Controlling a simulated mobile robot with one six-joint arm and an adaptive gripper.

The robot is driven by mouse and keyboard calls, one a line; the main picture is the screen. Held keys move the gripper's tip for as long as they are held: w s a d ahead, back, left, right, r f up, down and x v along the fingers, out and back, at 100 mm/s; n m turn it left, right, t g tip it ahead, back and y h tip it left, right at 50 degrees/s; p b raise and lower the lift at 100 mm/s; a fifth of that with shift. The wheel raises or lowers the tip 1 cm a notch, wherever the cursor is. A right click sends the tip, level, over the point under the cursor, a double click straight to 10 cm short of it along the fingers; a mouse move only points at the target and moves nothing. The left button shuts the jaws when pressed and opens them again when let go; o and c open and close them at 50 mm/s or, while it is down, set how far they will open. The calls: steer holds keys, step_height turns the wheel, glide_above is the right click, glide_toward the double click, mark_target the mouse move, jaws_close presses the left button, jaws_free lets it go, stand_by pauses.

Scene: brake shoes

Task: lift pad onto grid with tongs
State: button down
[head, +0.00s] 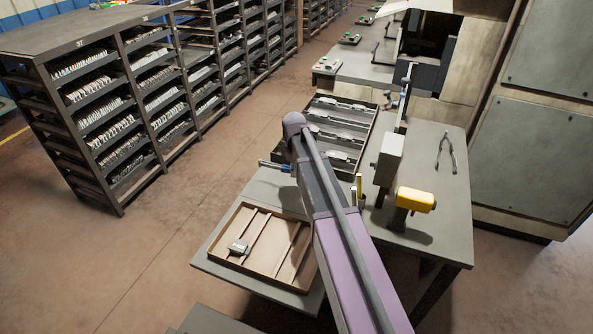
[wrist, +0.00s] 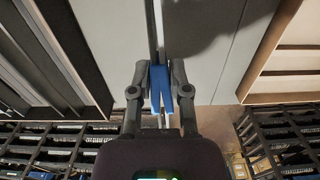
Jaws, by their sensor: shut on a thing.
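My gripper (wrist: 160,80) is shut on a blue-handled tool, likely the tongs (wrist: 160,93); a thin metal part runs up from it in the wrist view. In the head view, a blue piece (head: 272,164) shows left of my arm, and my arm hides the gripper itself. A dark tray divided into rows (head: 372,136), perhaps the grid, holds several grey pads (head: 326,134). A brown slatted tray (head: 226,217) at the front holds one small grey pad (head: 238,246) on its left. I cannot tell whether the tongs hold a pad.
A yellow-headed device (head: 416,199) and a grey box on a post (head: 388,160) stand on the bench right of my arm. Shelves of parts (head: 120,110) stand left; the floor between is clear.

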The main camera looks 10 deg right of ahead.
steer(key=shift+r+p, duration=1.1)
steer(key=shift+r, duration=0.4)
steer(key=shift+c, duration=1.7)
jaws_free()
steer(key=shift+r+p, duration=0.55)
step_height(320, 180, up, 15)
steer(key=p, duration=1.5)
steer(key=shift+s+f, duration=0.1)
